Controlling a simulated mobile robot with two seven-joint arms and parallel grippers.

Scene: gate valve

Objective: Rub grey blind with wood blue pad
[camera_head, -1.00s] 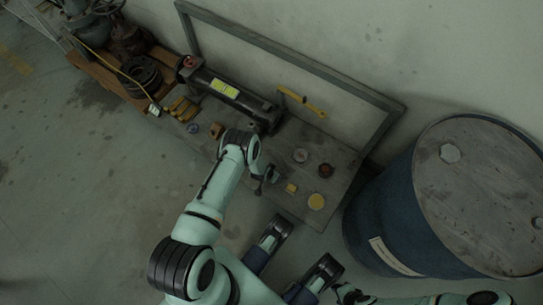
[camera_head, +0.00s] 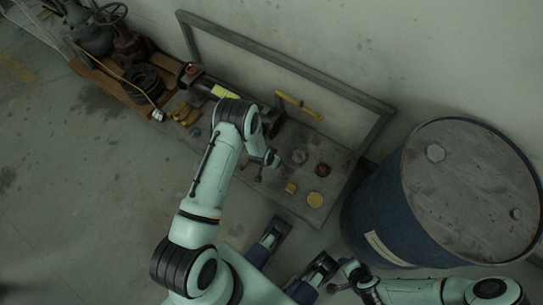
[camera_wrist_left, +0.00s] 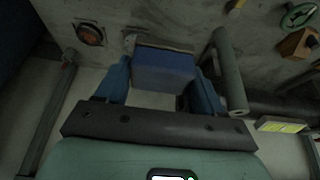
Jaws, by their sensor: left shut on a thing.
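My left gripper (camera_wrist_left: 160,84) is shut on the wood blue pad (camera_wrist_left: 165,70), a blue block with a thin brownish edge at its far side. In the head view my left gripper (camera_head: 270,161) hangs over the bench, just left of a small greyish disc (camera_head: 299,156), which looks like the grey blind. In the left wrist view a greyish piece (camera_wrist_left: 130,38) shows at the pad's upper left corner, partly hidden. I cannot tell whether the pad touches it. My right gripper (camera_head: 338,284) is low at the front, away from the bench; its jaws are not clear.
Near the greyish disc are a brown disc (camera_head: 323,170), a yellow disc (camera_head: 315,199) and a small yellow block (camera_head: 291,188). A yellow hammer-like tool (camera_head: 299,105) lies behind. A blue drum (camera_head: 380,225) stands right of the bench.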

